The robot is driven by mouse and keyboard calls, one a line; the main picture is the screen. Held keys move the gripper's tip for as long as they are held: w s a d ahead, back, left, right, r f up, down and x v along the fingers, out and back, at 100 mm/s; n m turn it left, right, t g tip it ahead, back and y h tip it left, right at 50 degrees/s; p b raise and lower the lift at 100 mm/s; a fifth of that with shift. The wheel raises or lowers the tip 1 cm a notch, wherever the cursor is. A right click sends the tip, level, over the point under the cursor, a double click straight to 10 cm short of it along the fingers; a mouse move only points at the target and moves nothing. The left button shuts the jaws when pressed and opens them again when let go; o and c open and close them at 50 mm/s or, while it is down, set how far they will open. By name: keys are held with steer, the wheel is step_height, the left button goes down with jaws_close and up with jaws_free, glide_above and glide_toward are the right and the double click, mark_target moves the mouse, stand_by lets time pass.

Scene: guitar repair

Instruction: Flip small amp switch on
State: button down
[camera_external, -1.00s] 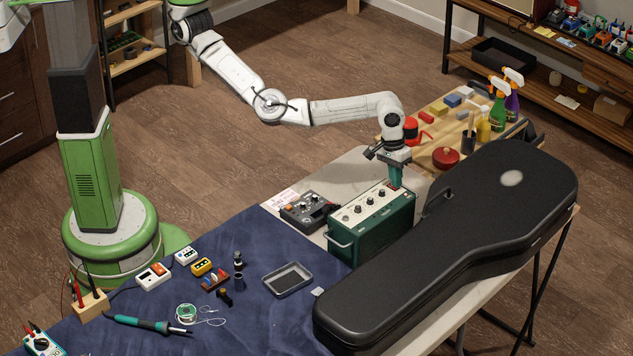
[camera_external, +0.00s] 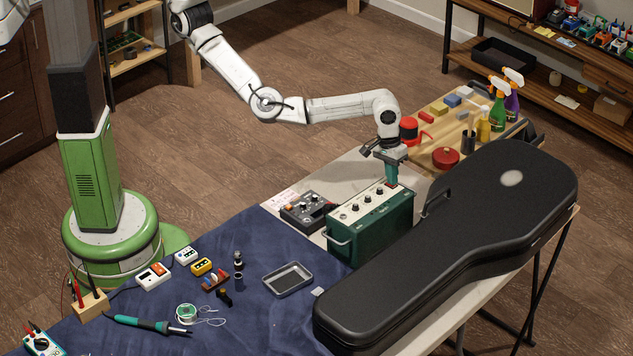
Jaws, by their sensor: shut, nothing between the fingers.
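The small amp (camera_external: 372,231) is a dark green box with a pale top panel carrying several dark knobs and a handle on its left end. It stands on the table beside the guitar case. My gripper (camera_external: 391,182) points down over the far right end of the amp's top panel. Its teal fingers are shut and empty, with the tips at or just above the panel. A small red spot, perhaps the switch, shows beside the fingertips. I cannot tell whether the tips touch it or which way the switch is set.
A black guitar case (camera_external: 462,240) lies close along the amp's right side. A dark control box (camera_external: 305,210) sits to its left. A wooden board (camera_external: 440,128) with a red pot and spray bottles lies behind. A blue cloth (camera_external: 250,318) with small tools covers the front.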

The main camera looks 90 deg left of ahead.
steer(key=r+p, duration=0.2)
steer(key=p, duration=0.1)
steer(key=r+p, duration=0.1)
steer(key=r, duration=0.1)
steer(key=shift+s+a+p, duration=0.2)
steer(key=shift+a+p, duration=0.05)
steer(key=shift+p, duration=0.15)
step_height(320, 180, up, 10)
steer(key=b, duration=0.2)
steer(key=shift+s+a, duration=0.25)
steer(key=shift+s, duration=0.05)
steer(key=shift+f, duration=0.15)
steer(key=b, duration=0.6)
steer(key=shift+w+d+f, duration=0.1)
steer(key=shift+w+f, duration=0.05)
steer(key=shift+f, duration=0.15)
steer(key=shift+r+b, duration=0.1)
steer(key=shift+b, duration=0.75)
steer(key=shift+r, duration=0.25)
